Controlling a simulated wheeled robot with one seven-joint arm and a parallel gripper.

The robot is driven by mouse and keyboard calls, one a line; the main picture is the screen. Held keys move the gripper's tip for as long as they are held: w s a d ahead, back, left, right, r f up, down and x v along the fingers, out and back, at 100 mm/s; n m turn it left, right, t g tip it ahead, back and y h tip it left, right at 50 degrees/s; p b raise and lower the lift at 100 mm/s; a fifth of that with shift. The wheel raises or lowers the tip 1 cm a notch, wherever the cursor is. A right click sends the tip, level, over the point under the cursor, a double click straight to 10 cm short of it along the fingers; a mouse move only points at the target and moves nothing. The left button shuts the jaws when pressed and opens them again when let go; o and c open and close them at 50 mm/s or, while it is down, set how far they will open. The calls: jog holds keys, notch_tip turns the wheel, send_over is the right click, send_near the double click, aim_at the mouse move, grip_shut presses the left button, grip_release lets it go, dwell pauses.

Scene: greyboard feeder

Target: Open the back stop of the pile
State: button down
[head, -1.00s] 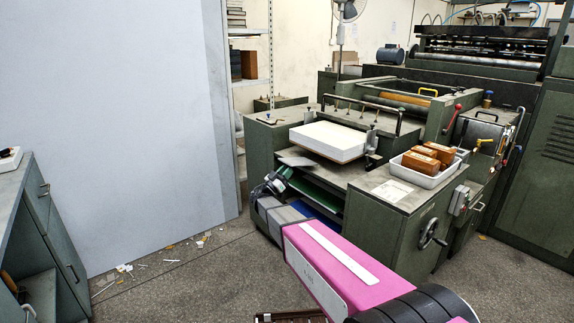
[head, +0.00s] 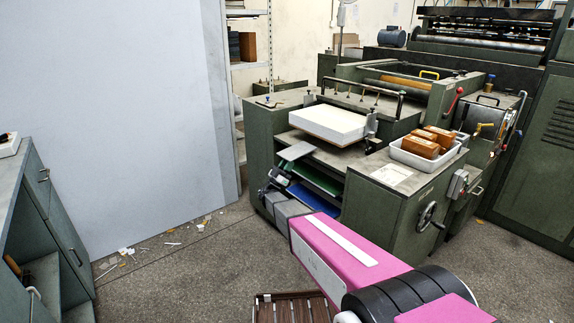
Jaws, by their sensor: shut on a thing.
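The pile (head: 328,122) is a white block of sheets on a brown board at the front of the green feeder. The back stop, which I take to be the small flat grey-green plate (head: 296,151), juts out at the pile's near left corner, below the board. My gripper (head: 282,167) is at the near left end of this plate, in front of the feeder's open shelves. It is shut on the back stop; the fingertips are small and dark, and the exact grip is hard to make out. My pink arm reaches up to it from the lower right.
A white tray (head: 410,163) with several brown blocks stands on the cabinet right of the pile. A handwheel (head: 428,216) sticks out of the cabinet front. A large pale board (head: 110,120) stands at the left.

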jog(key=shift+w+d, duration=0.15)
jog(key=c, duration=1)
grip_release()
jog(key=shift+o, duration=0.2)
jog(key=v, duration=1)
jog(key=shift+a+f, duration=0.2)
jog(key=shift+f, duration=0.1)
